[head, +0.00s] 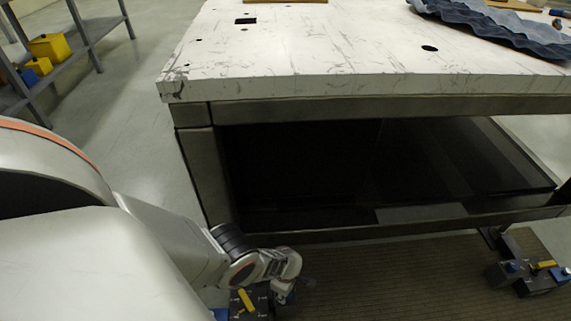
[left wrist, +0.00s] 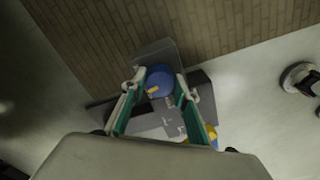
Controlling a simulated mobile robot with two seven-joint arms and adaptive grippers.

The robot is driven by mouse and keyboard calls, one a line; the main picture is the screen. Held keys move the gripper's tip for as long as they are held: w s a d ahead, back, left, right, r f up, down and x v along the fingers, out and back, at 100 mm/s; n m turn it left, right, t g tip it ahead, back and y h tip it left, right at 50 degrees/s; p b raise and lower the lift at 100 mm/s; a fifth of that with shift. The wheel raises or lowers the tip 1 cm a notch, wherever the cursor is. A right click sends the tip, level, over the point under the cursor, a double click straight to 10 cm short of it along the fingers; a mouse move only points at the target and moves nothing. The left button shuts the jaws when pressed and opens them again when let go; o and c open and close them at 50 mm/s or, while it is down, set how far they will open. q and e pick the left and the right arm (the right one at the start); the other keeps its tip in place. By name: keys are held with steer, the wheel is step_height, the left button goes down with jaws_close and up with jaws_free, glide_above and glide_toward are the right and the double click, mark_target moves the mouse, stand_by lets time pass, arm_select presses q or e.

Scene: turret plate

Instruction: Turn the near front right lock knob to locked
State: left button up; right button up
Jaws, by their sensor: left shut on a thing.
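A dark grey lock unit (left wrist: 155,52) with a blue round knob (left wrist: 160,75) shows in the left wrist view. The knob has a small yellow mark on its face. My left gripper (left wrist: 161,86) has its two teal-padded fingers on either side of this knob and is shut on it. In the head view my left gripper (head: 284,296) is low at the bottom, beside a dark lock unit with a yellow handle (head: 246,300). The gripped knob is hidden there. The knob's exact turn is hard to read. My right gripper is not in view.
A pale scratched turret plate (head: 330,50) sits on a dark frame (head: 330,108) above. Another dark lock unit (head: 540,284) with a blue knob (head: 512,267) and yellow handle (head: 545,265) stands at right. A brown slatted floor mat (head: 400,275) lies between. A shelf (head: 90,45) stands far left.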

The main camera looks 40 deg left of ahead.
arm_select(q)
steer(key=n, duration=0.6)
steer(key=shift+s, duration=0.15)
steer(key=shift+n, duration=0.4)
steer(key=o, duration=1.1)
